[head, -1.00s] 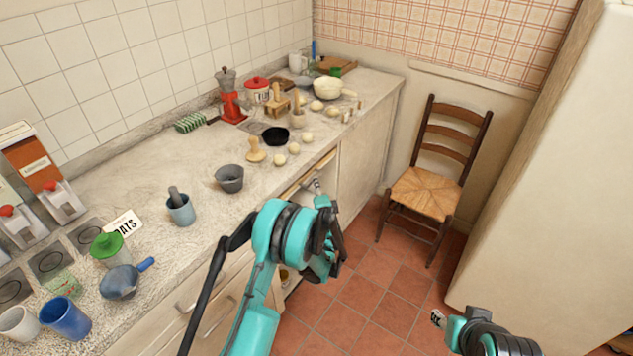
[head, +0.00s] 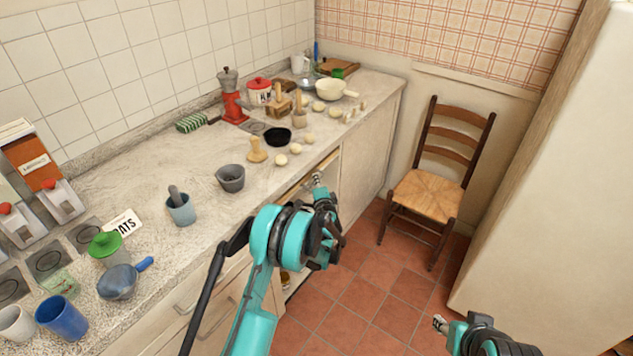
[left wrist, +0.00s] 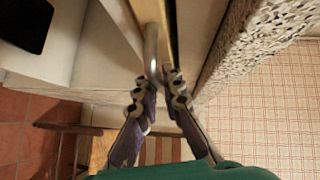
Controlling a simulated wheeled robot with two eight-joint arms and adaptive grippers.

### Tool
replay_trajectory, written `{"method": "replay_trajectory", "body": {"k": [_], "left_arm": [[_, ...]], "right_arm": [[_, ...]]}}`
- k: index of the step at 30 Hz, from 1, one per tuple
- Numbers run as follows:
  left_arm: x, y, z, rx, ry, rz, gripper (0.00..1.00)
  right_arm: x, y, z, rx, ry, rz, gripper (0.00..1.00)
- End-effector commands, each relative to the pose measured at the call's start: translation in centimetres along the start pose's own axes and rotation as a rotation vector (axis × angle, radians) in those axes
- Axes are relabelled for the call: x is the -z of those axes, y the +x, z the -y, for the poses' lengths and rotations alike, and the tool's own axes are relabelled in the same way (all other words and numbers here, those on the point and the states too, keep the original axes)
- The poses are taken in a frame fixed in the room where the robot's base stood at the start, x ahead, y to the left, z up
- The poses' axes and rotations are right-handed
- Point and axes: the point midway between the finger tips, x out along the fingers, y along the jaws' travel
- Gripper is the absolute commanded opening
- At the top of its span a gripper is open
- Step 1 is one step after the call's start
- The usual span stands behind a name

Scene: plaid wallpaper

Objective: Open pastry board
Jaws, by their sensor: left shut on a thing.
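The pastry board (head: 293,190) shows as a thin strip just under the front edge of the counter, partly behind my left arm. Its metal bar handle (left wrist: 151,45) runs down between my left fingers in the left wrist view. My left gripper (head: 317,181) is at the counter's front edge, and it also shows in the left wrist view (left wrist: 160,78), shut on the handle. My right gripper (head: 439,324) is low over the floor at the bottom right, away from the board; its fingers are too small to judge.
The counter (head: 150,200) holds a mortar, a grey bowl (head: 231,178), a black bowl (head: 277,136), dough balls and a moka pot (head: 231,97). An open cabinet space lies below the board. A wooden chair (head: 430,190) stands to the right. The tiled floor (head: 360,290) between is clear.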

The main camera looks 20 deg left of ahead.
Motion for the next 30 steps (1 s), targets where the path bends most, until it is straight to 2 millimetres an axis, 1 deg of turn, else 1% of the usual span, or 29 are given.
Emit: {"method": "replay_trajectory", "body": {"k": [5, 8, 11, 24, 30], "left_arm": [[0.8, -0.7, -0.3, -0.001, -0.001, -0.001, 0.0], [1.9, -1.8, -0.6, -0.001, 0.001, -0.003, 0.0], [3.5, -3.5, -1.1, -0.001, 0.0, -0.004, 0.0], [13.3, -13.3, -4.1, -0.002, 0.0, -0.005, 0.0], [16.7, -16.8, -5.1, -0.001, 0.0, -0.003, 0.0]], "right_arm": [[0.0, 0.0, 0.0, 0.0, 0.0, 0.0, 0.4], [0.0, 0.0, 0.0, 0.0, 0.0, 0.0, 0.4], [0.0, 0.0, 0.0, 0.0, 0.0, 0.0, 0.4], [0.0, 0.0, 0.0, 0.0, 0.0, 0.0, 0.4], [0.0, 0.0, 0.0, 0.0, 0.0, 0.0, 0.4]]}}
